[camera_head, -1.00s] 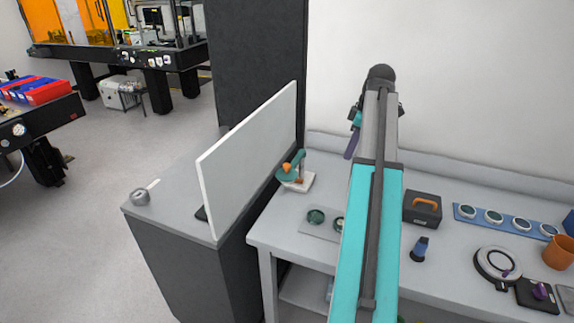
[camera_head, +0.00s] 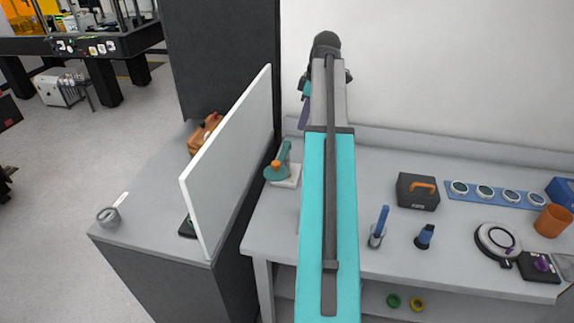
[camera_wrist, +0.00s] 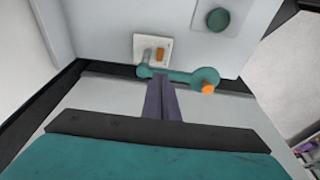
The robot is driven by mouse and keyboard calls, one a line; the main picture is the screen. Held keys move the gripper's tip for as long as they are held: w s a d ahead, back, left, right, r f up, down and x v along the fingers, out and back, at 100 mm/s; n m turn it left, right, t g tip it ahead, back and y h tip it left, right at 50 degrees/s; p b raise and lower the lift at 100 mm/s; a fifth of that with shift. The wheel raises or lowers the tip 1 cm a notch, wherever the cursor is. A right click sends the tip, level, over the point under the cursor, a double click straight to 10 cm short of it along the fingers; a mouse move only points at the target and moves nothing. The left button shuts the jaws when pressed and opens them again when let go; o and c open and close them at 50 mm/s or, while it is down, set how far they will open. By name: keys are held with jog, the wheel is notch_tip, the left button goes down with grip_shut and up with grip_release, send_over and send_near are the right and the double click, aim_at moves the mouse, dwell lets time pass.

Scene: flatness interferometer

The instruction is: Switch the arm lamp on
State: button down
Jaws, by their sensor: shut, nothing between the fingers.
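The arm lamp (camera_head: 285,153) stands at the left end of the bench near the white panel. It has a white base, a teal arm and an orange cap on its round teal head. In the wrist view the lamp's teal arm (camera_wrist: 185,76) lies across the picture just beyond my fingertips, with the orange cap (camera_wrist: 208,89) to their right. An orange piece also shows on its white base (camera_wrist: 148,43). My gripper (camera_wrist: 160,82) is shut and empty, its purple fingers pointing at the teal arm; I cannot tell whether they touch. In the head view only part of my gripper (camera_head: 304,116) shows.
A tall white panel (camera_head: 230,165) stands left of the lamp. A green disc (camera_wrist: 218,19) lies on a grey surface beyond the lamp. Right along the bench are a black box (camera_head: 418,191), a blue tray of discs (camera_head: 497,196) and an orange cup (camera_head: 553,221).

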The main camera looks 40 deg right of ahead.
jog(key=shift+f, duration=0.1)
jog(key=p, duration=0.2)
send_near(290, 174)
jog(key=shift+w+a+p+x, duration=0.1)
jog(key=shift+p+x, duration=0.45)
jog(key=shift+x, duration=0.45)
jog(key=shift+w+a+p+x, duration=0.15)
jog(key=shift+p+x, duration=0.35)
jog(key=shift+x, duration=0.55)
jog(key=shift+w+a+p+x, duration=0.1)
jog(key=shift+p+x, duration=0.45)
jog(key=shift+x, duration=0.45)
